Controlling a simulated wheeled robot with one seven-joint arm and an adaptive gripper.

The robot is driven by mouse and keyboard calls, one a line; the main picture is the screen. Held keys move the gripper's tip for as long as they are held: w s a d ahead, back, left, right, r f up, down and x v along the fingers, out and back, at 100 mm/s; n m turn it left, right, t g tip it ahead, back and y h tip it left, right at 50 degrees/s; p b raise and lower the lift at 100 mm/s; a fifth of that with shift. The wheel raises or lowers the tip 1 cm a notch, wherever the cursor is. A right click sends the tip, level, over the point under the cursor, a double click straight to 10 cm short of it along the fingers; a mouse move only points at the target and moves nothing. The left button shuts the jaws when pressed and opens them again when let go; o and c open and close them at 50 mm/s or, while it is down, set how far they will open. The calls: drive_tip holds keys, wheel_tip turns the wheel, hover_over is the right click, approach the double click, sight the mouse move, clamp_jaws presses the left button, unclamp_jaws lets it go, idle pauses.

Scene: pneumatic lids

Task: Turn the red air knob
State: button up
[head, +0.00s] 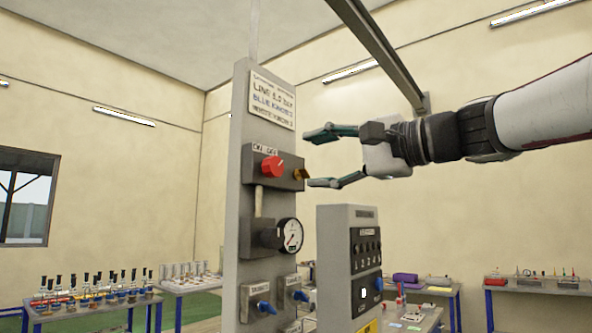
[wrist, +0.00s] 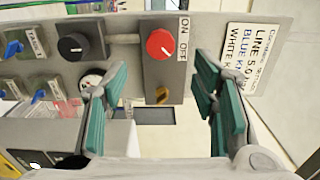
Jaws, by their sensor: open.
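The red air knob (head: 272,166) sits on a grey box near the upper part of a tall grey panel (head: 240,200), under an ON/OFF label. In the wrist view the red knob (wrist: 161,44) shows beyond the fingertips, roughly between them. A small brass-coloured part (head: 301,174) sticks out of the same box beside the knob. My gripper (head: 327,158) is open and empty, to the right of the knob, with its fingers pointing at the panel. In the wrist view my gripper (wrist: 160,92) has its green-padded fingers wide apart, and neither finger appears to touch the knob.
Below the knob are a pressure gauge (head: 290,236) and blue-handled valves (head: 266,307). A grey control cabinet (head: 349,265) stands right of the panel, below my gripper. A sign (head: 272,98) is above the knob. Tables with bottles (head: 90,290) stand behind.

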drive_tip(key=shift+v, duration=1.2)
drive_tip(key=s+f+n+g+h, duration=0.2)
drive_tip(key=s+f+h, duration=0.25)
drive_tip(key=f, duration=1.05)
drive_tip(key=s+d+f+n+g+h, duration=0.1)
drive_tip(key=s+d+f+n+h, duration=0.1)
drive_tip(key=s+f, duration=0.4)
drive_tip(key=s+d+f+n+g+h, duration=0.1)
drive_tip(key=s+d+f+h, duration=0.3)
drive_tip(key=f, duration=0.8)
drive_tip(key=s+d+f+n+g+h, duration=0.2)
drive_tip(key=s+d+f+h, duration=0.2)
drive_tip(key=s+d+f, duration=0.3)
wheel_tip(320, 180, down, 2)
drive_tip(key=shift+s+f+n, duration=0.2)
drive_tip(key=shift+s+n, duration=0.2)
drive_tip(key=shift+s, duration=0.05)
